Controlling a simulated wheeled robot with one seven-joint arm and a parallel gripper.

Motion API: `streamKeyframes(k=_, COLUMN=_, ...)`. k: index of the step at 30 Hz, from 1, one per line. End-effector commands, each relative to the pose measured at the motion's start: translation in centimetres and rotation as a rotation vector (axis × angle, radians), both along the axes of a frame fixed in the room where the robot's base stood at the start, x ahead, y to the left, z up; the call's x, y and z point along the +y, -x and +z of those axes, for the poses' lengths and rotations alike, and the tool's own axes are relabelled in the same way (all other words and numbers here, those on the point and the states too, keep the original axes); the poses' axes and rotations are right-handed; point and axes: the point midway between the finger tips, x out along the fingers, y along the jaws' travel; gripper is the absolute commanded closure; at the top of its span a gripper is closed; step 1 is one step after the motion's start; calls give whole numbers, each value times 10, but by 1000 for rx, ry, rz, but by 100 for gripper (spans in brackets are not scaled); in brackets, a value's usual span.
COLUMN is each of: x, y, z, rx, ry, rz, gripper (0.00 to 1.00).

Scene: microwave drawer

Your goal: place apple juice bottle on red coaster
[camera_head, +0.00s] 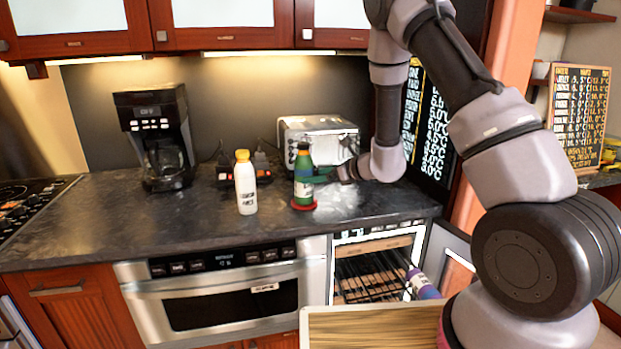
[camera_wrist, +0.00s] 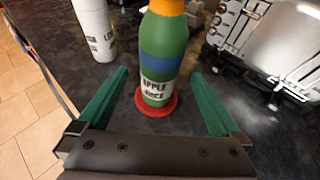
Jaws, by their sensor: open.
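The apple juice bottle (camera_head: 303,180) is green with a blue band and an orange top. It stands upright on the red coaster (camera_head: 304,206) on the dark counter. My gripper (camera_head: 316,176) is at the bottle from the right in the head view. In the wrist view my gripper's green fingers (camera_wrist: 160,85) are spread wide on either side of the bottle, with gaps between them and it.
A white bottle with a yellow cap (camera_head: 245,183) stands to the left of the juice. A toaster (camera_head: 318,139) is behind it, and a coffee maker (camera_head: 155,135) is at the back left. Below, a small fridge (camera_head: 375,268) stands open. The front left counter is clear.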

Motion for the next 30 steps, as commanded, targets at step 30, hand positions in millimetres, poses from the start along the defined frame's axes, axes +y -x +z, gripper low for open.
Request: streamKeyframes(k=30, x=-43, y=187, z=198, rx=-397, ry=359, rz=666, gripper=0)
